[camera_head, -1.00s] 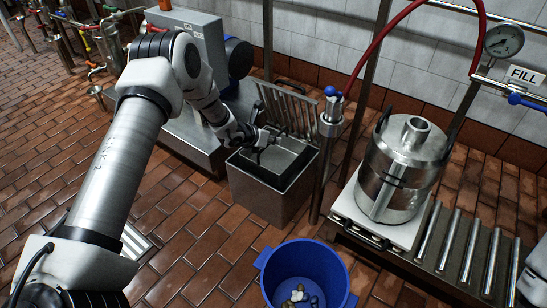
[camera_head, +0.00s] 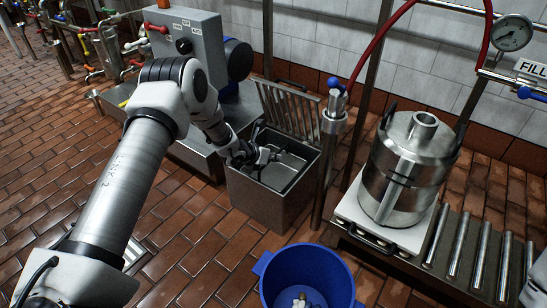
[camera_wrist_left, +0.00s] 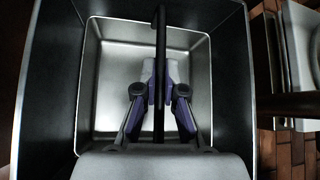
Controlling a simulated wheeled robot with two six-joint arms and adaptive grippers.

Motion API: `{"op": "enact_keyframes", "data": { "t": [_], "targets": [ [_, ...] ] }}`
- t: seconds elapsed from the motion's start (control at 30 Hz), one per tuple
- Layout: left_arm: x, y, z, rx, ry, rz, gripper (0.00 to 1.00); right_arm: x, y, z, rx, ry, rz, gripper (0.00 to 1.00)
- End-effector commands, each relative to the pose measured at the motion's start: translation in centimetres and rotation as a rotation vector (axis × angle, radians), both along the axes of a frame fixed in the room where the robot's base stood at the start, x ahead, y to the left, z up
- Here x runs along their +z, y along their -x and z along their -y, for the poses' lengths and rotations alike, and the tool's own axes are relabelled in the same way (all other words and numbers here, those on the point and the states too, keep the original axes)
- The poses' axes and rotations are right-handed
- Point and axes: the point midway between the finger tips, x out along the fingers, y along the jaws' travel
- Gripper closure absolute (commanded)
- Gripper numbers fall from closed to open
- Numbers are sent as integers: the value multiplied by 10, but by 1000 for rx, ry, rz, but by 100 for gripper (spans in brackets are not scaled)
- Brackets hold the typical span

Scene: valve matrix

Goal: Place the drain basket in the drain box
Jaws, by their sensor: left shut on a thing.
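The drain box (camera_head: 262,205) is an open, square steel box on the floor in the middle of the head view. The drain basket (camera_head: 293,168) is a shiny square metal pan inside the box's opening. In the left wrist view the basket (camera_wrist_left: 104,95) sits within the dark box walls (camera_wrist_left: 48,75). A thin dark handle bar (camera_wrist_left: 161,35) crosses above the basket. My left gripper (camera_head: 266,156) is over the box, its fingers (camera_wrist_left: 159,88) shut on that handle. Whether the basket touches the box bottom cannot be told. My right gripper is not in view.
A slatted grate (camera_head: 290,108) stands upright behind the box. A steel post (camera_head: 328,160) with a blue top stands close on its right. A keg (camera_head: 405,170) stands on a roller conveyor (camera_head: 458,250). A blue bucket (camera_head: 305,268) is in front.

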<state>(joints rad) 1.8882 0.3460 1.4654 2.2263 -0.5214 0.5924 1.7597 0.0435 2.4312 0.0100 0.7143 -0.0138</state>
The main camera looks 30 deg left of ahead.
Motion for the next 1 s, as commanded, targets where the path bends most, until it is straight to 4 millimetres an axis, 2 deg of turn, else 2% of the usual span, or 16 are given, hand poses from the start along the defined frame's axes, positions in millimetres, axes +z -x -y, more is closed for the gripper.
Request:
{"op": "enact_keyframes", "data": {
  "t": [0.1,0.13,0.17,0.2,0.47,0.63,1.0],
  "targets": [
    [0,0,0,0,0,1,100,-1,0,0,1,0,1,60],
    [-1,0,0,0,0,0,81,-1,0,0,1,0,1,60],
    [-1,0,0,0,0,0,70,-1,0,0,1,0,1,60],
    [-1,0,0,0,0,0,66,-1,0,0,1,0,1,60],
    [0,0,0,0,0,0,66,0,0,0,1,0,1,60],
    [21,0,0,0,0,1,66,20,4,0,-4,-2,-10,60],
    [80,71,-23,3,4,-1,66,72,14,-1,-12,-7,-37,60]
  ]
}}
